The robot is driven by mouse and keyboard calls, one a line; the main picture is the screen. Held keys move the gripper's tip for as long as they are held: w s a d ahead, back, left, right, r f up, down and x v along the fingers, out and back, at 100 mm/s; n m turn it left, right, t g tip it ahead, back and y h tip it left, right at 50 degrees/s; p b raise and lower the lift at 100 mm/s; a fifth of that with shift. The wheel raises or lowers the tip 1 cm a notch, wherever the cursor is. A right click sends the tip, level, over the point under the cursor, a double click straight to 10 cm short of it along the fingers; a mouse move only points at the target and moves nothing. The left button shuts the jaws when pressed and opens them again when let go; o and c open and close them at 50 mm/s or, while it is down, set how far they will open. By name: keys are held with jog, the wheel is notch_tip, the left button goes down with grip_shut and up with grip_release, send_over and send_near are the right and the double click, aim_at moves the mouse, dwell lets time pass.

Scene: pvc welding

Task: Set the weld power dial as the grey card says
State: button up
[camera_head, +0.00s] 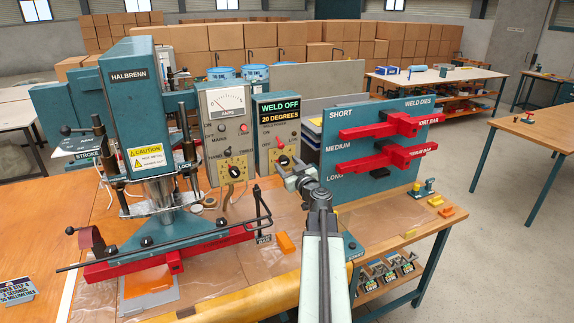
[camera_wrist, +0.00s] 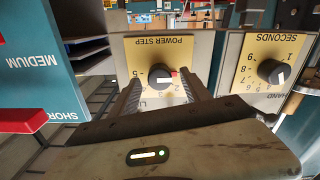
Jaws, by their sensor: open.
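The weld power dial, a black knob on a yellow "POWER STEP" plate, shows in the head view (camera_head: 284,161) and, upside down, in the wrist view (camera_wrist: 160,84). It has a white pointer line, and a red mark lies beside it. I cannot read its step surely. My gripper (camera_head: 296,177) is open; in the wrist view its fingers (camera_wrist: 163,92) stand left and right of the knob. I cannot tell whether they reach around it or stop short. A card (camera_head: 14,293), cut off at the lower left, seems to read "POWER STEP 4"; its colour is unclear.
The seconds dial (camera_wrist: 273,72) sits on the neighbouring box, close to one finger. A weld die board (camera_head: 350,115) with red bars stands right of my arm. The press (camera_head: 140,100) is at left.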

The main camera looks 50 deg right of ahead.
jog(key=shift+w+d, duration=0.2)
jog(key=shift+w, duration=0.3)
grip_shut()
jog(key=shift+s, duration=0.1)
jog(key=shift+m, duration=0.4)
jog(key=m, duration=0.3)
jog(key=shift+m, duration=0.4)
jog(key=m, duration=0.4)
jog(key=shift+m, duration=0.3)
jog(key=m, duration=0.4)
jog(key=shift+m, duration=2.2)
